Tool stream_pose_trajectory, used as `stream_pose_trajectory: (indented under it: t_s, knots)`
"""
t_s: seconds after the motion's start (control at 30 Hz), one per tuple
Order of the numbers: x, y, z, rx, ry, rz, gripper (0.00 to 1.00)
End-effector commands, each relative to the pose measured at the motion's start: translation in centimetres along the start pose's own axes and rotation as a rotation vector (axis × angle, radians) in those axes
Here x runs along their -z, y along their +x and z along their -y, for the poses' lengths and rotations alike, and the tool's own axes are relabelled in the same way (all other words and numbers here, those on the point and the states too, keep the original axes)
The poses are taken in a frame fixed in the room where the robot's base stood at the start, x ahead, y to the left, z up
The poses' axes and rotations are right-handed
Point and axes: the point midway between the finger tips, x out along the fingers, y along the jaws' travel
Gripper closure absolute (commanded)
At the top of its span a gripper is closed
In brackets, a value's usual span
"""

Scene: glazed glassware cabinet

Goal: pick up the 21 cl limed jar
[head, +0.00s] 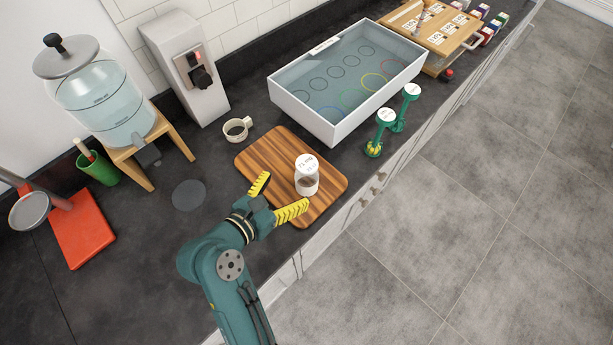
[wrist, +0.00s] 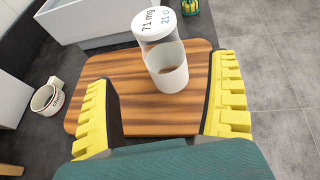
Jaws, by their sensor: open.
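The jar (head: 306,177) is small and clear with a white lid and a white lower part, and stands upright on a striped wooden board. In the wrist view the jar (wrist: 164,58) has a lid reading "71 mg" and "21 cl", with something brown inside. My gripper (head: 276,196) has yellow ribbed fingers, spread wide apart and empty. In the wrist view my gripper (wrist: 160,98) faces the jar, which stands ahead of the gap between the fingers, nearer the right finger. I see no contact with the jar.
The wooden board (head: 265,155) lies near the counter's front edge. A mug (head: 237,129) stands behind it. A water dispenser (head: 95,95) stands left.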

Motion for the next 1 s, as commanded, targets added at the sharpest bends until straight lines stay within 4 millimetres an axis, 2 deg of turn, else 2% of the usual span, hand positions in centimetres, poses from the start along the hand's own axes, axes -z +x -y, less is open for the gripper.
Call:
stream_pose_trajectory:
  t_s: [0.03,0.1,0.27,0.43,0.5,0.6,0.8,1.0]
  knots:
    - [0.0,1.2,0.1,0.003,0.002,0.001,0.10]
    - [0.0,2.3,0.1,0.003,0.001,0.001,0.10]
    - [-0.4,3.8,0.1,0.001,0.002,0.002,0.10]
    - [-1.8,6.6,0.3,0.003,0.003,0.004,0.10]
    - [-1.5,7.7,0.3,0.002,0.000,0.001,0.10]
    - [-1.5,8.4,0.2,0.000,-0.001,0.002,0.10]
    - [-1.5,8.4,0.2,-0.001,-0.001,0.002,0.11]
    - [-1.5,8.4,0.2,-0.001,-0.001,0.002,0.49]
